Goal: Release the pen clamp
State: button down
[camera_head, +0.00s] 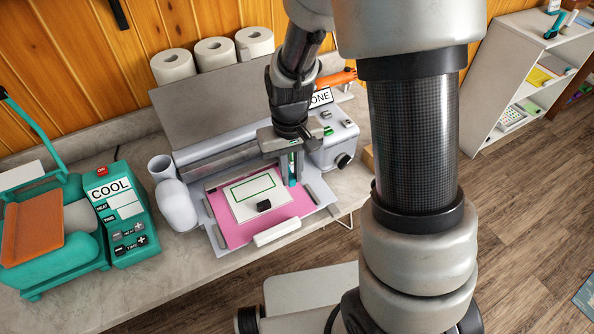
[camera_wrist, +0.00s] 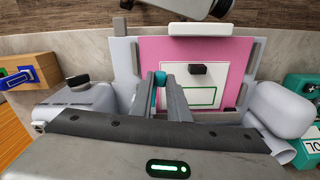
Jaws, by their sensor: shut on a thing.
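My gripper (camera_head: 294,180) points down over the right part of the grey cutting machine (camera_head: 330,145). Its fingers are shut on a small teal piece (camera_head: 292,171), which looks like the pen or its clamp; the fingers hide most of it. In the wrist view, the gripper (camera_wrist: 164,76) shows the teal piece (camera_wrist: 159,79) at its fingertips, beside the left edge of the white card. I cannot tell whether the clamp is latched or loose.
A pink mat (camera_head: 238,231) carries a white card with a green outline (camera_head: 272,182) and a black block (camera_head: 264,206). A white handle (camera_head: 277,233) is at its front. A teal heat press (camera_head: 125,215) stands left. White rolls (camera_head: 214,51) stand behind.

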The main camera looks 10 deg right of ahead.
jog(key=shift+a+m, duration=0.4)
jog(key=shift+m, duration=0.4)
jog(key=shift+a+m, duration=0.4)
jog(key=shift+m, duration=0.4)
jog(key=c, duration=1.7)
grip_release()
jog(key=shift+w+r, duration=0.1)
jog(key=shift+r, duration=0.05)
notch_tip(320, 180, up, 17)
jog(key=shift+r+p, duration=0.1)
jog(key=shift+p, duration=0.55)
